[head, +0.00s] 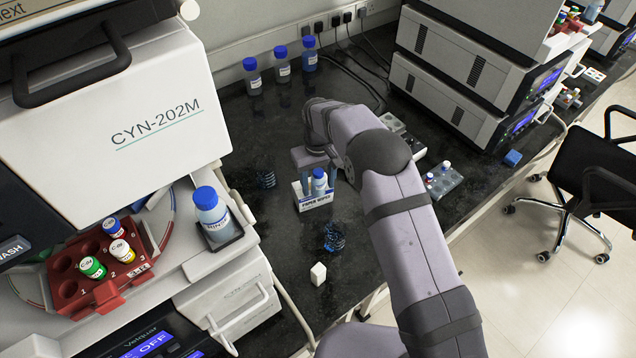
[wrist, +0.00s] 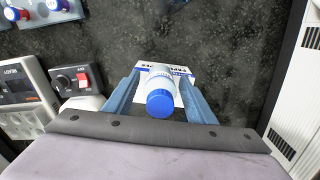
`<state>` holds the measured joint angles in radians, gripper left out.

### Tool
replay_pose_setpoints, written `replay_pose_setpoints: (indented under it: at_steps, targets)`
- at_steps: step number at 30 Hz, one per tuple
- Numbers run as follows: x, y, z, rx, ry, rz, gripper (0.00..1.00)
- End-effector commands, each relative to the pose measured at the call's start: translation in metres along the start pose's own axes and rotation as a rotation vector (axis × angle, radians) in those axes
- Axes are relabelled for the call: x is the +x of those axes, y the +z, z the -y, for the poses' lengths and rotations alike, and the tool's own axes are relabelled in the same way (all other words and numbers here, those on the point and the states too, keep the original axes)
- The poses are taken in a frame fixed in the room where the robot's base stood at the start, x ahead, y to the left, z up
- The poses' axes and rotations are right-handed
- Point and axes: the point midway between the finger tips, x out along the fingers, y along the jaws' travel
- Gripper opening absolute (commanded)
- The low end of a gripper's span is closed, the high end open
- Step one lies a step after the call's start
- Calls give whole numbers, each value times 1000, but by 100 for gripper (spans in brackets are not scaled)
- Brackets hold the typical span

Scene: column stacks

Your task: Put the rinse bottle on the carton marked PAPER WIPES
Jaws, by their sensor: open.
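The carton marked PAPER WIPES (head: 314,201) stands on the black bench in the head view; its white edge with blue print shows in the wrist view (wrist: 146,67). A small pale bottle with a blue cap (head: 319,182) stands upright on it. In the wrist view this bottle (wrist: 160,92) is between the two blue fingers of my gripper (wrist: 158,80). My gripper (head: 316,165) is open around it, with a finger on each side. I cannot read this bottle's label. A larger blue-capped bottle (head: 212,218), its label seemingly reading RINSE, stands on the analyser at left.
Several blue-capped bottles (head: 282,65) stand at the back wall. A red vial rack (head: 105,265) sits in the analyser. A small white block (head: 318,273) and dark wire-like holders (head: 334,238) are on the bench. A vial tray (head: 442,180) stands right of my arm.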

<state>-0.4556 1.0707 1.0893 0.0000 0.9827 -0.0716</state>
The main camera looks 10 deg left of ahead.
Motion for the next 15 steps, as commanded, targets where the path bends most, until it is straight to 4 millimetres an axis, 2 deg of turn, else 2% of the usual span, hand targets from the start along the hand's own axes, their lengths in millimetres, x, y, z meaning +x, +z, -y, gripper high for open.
replay_pose_setpoints:
  at_steps: [5, 15]
  targets:
    - [-20, -2, 0, 0, 0, -6, 50]
    - [-80, -2, 0, 0, 0, -7, 50]
